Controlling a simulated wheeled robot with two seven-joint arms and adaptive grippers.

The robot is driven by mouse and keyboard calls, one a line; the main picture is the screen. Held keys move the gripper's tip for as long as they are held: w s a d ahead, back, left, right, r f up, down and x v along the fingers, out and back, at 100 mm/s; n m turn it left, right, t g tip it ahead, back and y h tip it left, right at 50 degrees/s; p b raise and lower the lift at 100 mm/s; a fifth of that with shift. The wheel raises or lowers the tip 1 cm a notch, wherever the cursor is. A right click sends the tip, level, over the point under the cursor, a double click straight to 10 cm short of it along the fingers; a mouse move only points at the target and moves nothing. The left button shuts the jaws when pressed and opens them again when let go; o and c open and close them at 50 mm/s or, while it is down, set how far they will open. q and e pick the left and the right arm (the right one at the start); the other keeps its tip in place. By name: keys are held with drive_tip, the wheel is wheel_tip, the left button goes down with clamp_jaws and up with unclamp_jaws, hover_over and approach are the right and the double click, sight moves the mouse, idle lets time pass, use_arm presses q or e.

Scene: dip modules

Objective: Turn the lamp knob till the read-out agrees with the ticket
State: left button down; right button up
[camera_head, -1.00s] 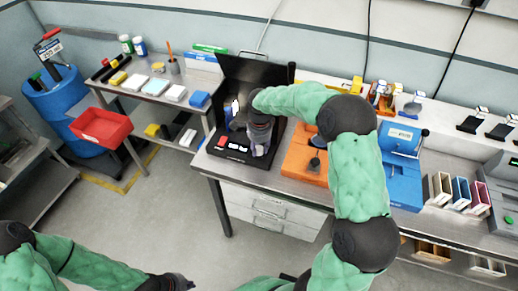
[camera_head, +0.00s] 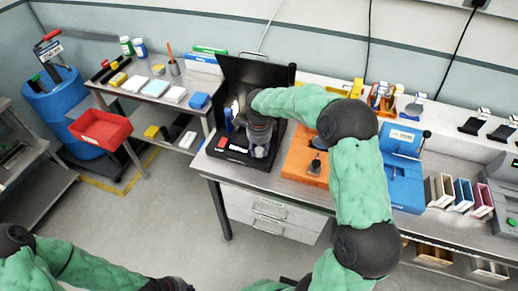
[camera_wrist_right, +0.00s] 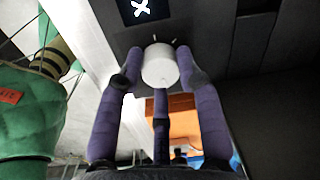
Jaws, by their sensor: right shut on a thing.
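The lamp knob (camera_wrist_right: 158,66) is a white round knob on a dark panel, seen in the right wrist view. My right gripper (camera_wrist_right: 158,70) is shut on it, with purple fingers around its sides. In the head view my right gripper (camera_head: 262,140) is over the black lamp unit (camera_head: 228,150) and hides the knob. A small dark read-out (camera_wrist_right: 139,10) with a white mark is partly cut off at the top of the wrist view. I cannot make out the ticket. My left gripper (camera_head: 176,284) is low at the bottom edge, far from the bench, its fingers unclear.
The black unit has a raised dark back panel (camera_head: 232,82). An orange unit (camera_head: 302,160) stands close on its right, and a blue machine (camera_head: 403,180) further right. A side table with a red bin (camera_head: 103,128) is at the left. The floor in front is clear.

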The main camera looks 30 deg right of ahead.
sight(260, 152)
drive_tip(key=o, duration=1.1)
drive_tip(key=shift+d, duration=0.1)
drive_tip(key=shift+o, duration=0.2)
drive_tip(key=shift+r, duration=0.1)
wheel_tip(260, 152, up, 12)
drive_tip(key=shift+s+a, duration=0.2)
drive_tip(key=shift+s, duration=0.1)
